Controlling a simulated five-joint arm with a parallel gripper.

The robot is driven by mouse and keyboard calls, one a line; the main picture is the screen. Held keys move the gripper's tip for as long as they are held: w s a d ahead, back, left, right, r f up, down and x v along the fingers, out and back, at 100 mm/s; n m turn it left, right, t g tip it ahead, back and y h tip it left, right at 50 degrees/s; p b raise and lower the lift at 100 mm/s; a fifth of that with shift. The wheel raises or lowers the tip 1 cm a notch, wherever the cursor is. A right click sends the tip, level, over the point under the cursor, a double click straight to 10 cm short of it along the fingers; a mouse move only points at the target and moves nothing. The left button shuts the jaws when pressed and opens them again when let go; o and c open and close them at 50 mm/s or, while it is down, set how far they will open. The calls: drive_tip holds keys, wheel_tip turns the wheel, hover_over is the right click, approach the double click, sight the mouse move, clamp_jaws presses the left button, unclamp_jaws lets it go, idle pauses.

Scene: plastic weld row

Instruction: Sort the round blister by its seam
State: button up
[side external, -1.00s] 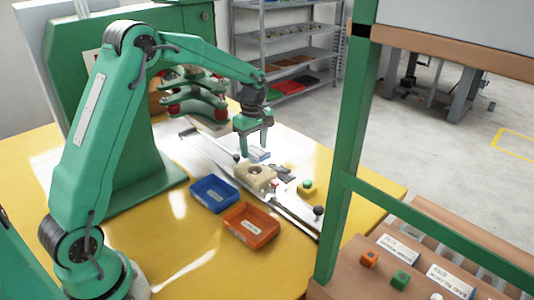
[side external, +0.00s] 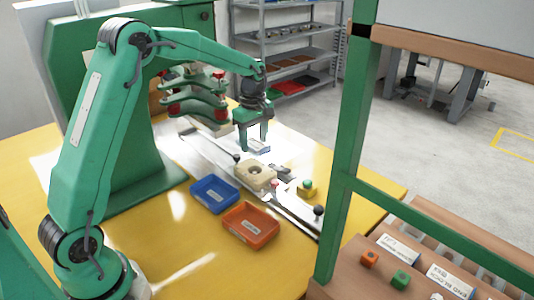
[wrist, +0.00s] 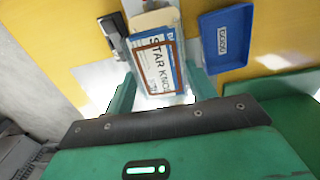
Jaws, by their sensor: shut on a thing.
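My gripper (side external: 256,149) is shut on a clear blister pack (side external: 257,150), held above the far side of the cream block (side external: 255,175). In the wrist view, my gripper (wrist: 161,92) has a finger on each side of the blister pack (wrist: 159,68). Its card is blue and white with the printed words "STAR KNOB", partly cut off. The cream block, with a round recess, shows partly behind the pack. A blue tray (side external: 214,195) and an orange tray (side external: 251,226) stand at the front, both looking empty.
A yellow box with a green button (side external: 306,188) and a black ball knob (side external: 318,210) stand right of the block. Metal rails run across the yellow table (side external: 180,245). A green post (side external: 345,150) rises in the right foreground.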

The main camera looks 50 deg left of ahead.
drive_tip(key=shift+r, duration=1.5)
drive_tip(key=shift+s+d, duration=0.15)
drive_tip(key=shift+d, duration=0.4)
drive_tip(key=s+d+f+n, duration=0.1)
drive_tip(key=s+d+f, duration=0.1)
drive_tip(key=s+d, duration=1.9)
drive_tip(key=w+a+f, duration=0.6)
drive_tip(key=w+a, duration=0.2)
drive_tip(key=shift+a+f, duration=0.3)
drive_tip(key=shift+f, duration=0.05)
drive_tip(key=shift+f, duration=0.1)
